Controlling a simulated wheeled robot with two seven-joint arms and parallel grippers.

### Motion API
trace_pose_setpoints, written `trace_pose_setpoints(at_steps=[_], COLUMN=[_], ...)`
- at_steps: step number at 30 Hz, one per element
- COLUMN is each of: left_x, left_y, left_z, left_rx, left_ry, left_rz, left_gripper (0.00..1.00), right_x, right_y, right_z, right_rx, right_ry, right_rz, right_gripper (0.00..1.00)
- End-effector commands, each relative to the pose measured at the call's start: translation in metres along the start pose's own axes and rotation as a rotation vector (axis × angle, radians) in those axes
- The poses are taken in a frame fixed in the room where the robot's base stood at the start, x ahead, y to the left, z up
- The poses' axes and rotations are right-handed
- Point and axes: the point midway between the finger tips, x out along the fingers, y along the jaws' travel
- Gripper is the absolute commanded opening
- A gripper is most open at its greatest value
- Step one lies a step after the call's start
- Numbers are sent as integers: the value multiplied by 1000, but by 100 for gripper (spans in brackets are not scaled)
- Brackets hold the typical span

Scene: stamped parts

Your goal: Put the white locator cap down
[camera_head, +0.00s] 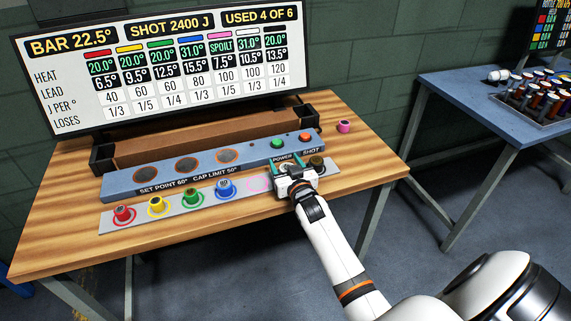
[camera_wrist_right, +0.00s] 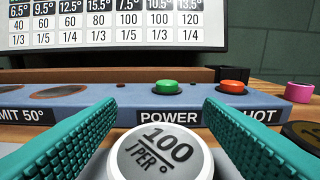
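The white locator cap (camera_wrist_right: 160,154), marked "100 J PER °", shows upright in the right wrist view, between the two teal fingers of my right gripper (camera_wrist_right: 161,108). Narrow gaps show between the cap's sides and the fingers, so the gripper looks open around it. My left gripper is not in view.
Red (camera_head: 122,213), yellow (camera_head: 157,205), green (camera_head: 191,197) and blue (camera_head: 225,188) caps stand on the strip. A pink ring (camera_head: 259,183) there is empty. A dark cap (camera_head: 318,161) is close right of the gripper. A pink cap (camera_head: 344,127) lies farther back. The blue-grey console (camera_head: 150,183) stands behind.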

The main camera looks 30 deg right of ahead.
Motion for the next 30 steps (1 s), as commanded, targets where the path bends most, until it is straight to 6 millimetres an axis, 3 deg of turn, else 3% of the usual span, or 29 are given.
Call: trace_pose_setpoints(at_steps=[7,10,24,30], left_x=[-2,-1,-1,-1], left_y=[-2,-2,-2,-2], left_z=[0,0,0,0], left_rx=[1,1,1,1], left_ry=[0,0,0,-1], left_rz=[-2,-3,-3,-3], left_gripper=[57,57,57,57], right_x=[0,-9,-101,-118], right_y=[0,0,0,0], right_z=[3,1,0,1], right_rx=[0,0,0,0], right_ry=[-1,0,2,0], right_rz=[0,0,-1,-1], right_gripper=[62,62,62,62])
